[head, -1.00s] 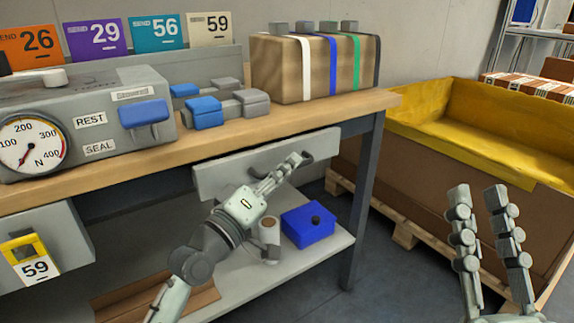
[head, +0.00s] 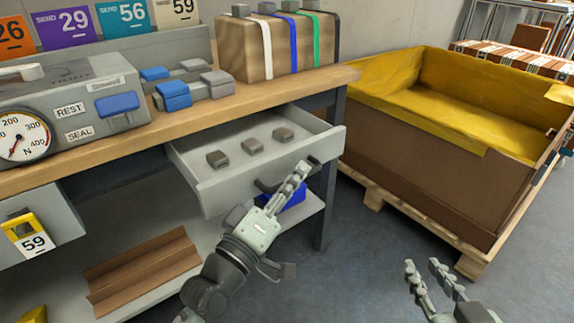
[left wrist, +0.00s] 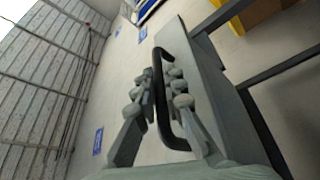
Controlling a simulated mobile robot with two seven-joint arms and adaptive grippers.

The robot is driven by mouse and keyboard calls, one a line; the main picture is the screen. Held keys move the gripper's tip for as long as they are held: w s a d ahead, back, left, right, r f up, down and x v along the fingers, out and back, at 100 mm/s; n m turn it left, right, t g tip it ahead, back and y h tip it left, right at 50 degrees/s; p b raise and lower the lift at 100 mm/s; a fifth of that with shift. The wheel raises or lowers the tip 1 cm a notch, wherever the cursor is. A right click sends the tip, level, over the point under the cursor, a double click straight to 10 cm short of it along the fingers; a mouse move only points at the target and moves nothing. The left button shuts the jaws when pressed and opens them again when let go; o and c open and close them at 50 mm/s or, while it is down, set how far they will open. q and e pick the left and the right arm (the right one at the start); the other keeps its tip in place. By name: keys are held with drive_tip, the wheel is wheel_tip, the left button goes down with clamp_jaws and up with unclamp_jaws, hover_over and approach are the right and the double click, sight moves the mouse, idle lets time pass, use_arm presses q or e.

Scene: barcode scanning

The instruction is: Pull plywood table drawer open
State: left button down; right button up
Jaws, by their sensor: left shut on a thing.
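My left gripper (head: 304,168) is shut on the black drawer handle (head: 266,187) at the drawer's front. In the left wrist view the dark handle (left wrist: 161,85) passes between the fingers of my left gripper (left wrist: 164,88), and the drawer front (left wrist: 190,85) is beside it. My right gripper (head: 432,266) is low at the right, over the floor, with its fingers apart and empty.
A grey scale unit (head: 75,98) and a strapped carton (head: 275,50) stand on the tabletop. A blue box (head: 285,195) and a brown cardboard piece (head: 140,268) are on the lower shelf. A large yellow-lined crate (head: 430,160) on a pallet stands right, with open floor before it.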

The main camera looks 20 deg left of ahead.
use_arm(q)
drive_tip(key=shift+s+d, duration=0.1)
drive_tip(key=shift+d, duration=0.1)
drive_tip(key=c, duration=1.9)
unclamp_jaws()
drive_tip(key=v, duration=1.2)
drive_tip(key=shift+s, duration=0.1)
